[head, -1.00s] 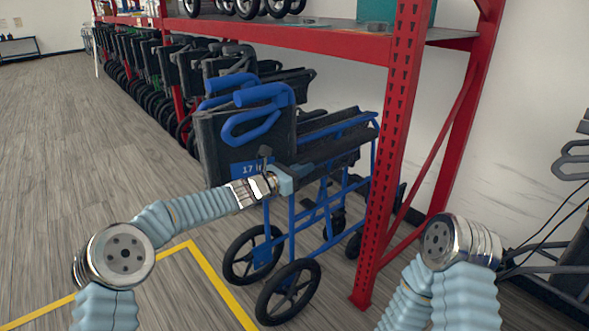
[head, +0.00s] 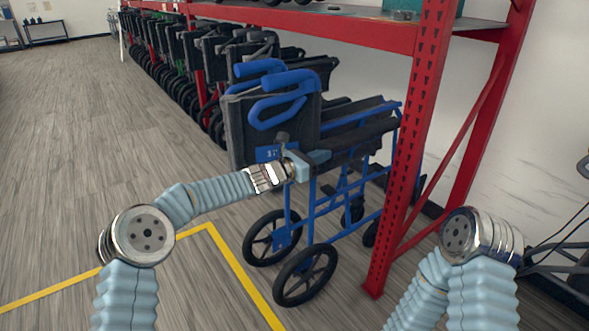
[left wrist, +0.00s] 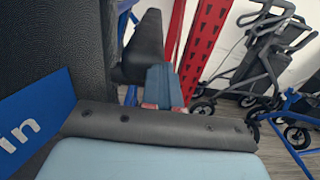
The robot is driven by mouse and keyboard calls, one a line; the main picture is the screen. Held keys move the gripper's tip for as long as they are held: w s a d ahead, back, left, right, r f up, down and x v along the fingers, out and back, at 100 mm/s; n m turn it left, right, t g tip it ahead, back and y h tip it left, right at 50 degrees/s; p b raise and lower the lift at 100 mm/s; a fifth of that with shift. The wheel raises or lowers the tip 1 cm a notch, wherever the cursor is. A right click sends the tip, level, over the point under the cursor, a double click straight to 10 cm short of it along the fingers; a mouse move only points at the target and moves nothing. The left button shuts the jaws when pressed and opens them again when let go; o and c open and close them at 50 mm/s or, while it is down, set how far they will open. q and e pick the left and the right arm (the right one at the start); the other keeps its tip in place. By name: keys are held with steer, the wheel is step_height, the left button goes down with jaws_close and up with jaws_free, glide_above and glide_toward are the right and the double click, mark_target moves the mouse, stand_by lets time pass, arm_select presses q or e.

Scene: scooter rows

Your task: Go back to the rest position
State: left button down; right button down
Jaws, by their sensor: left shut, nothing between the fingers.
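My left gripper (head: 318,157) is at the end of my left arm, in front of the blue folded wheelchair (head: 308,205) in the head view. It overlaps the wheelchair's side just right of the blue label on the dark backrest; I cannot tell whether it touches. The gripper is shut and empty. In the left wrist view its blue-grey fingers (left wrist: 163,88) are together, with the dark backrest (left wrist: 75,50) and blue label close on the left. Of my right arm only the upper part shows at lower right; its gripper is out of view.
A red rack (head: 408,150) stands right of the blue wheelchair, with a row of dark wheelchairs (head: 190,60) running back under its shelf. Yellow floor tape (head: 240,268) marks a corner in front. Open wooden floor (head: 90,140) lies left. Dark metal frames (left wrist: 250,65) stand at right.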

arm_select(q)
steer(key=b+v, duration=0.2)
steer(key=v, duration=0.9)
steer(key=s+a+f+m+g+y, duration=0.1)
steer(key=s+f+m+g+y, duration=0.15)
steer(key=s+f, duration=0.45)
steer(key=s+a+f+m+g+y, duration=0.1)
steer(key=s+f+m+g+y, duration=0.15)
steer(key=f, duration=0.95)
steer(key=s+a+f+m+g+y, duration=0.15)
steer(key=s+f+m, duration=0.3)
steer(key=f, duration=0.45)
steer(key=s+a+f+m+g+y, duration=0.1)
steer(key=s+a+f+m, duration=0.2)
steer(key=s, duration=0.5)
steer(key=s+a+f+m+y+p, duration=0.1)
steer(key=s+a+f+m+y, duration=0.1)
steer(key=s+f+m, duration=0.3)
steer(key=s+a+f+m+g+y+p, duration=0.1)
steer(key=s+a+f+m, duration=0.2)
steer(key=s, duration=0.8)
step_height(320, 180, down, 2)
steer(key=shift+a+f+m+g, duration=0.15)
steer(key=shift+a+m+g, duration=0.25)
steer(key=shift+m, duration=0.85)
steer(key=shift+w, duration=0.1)
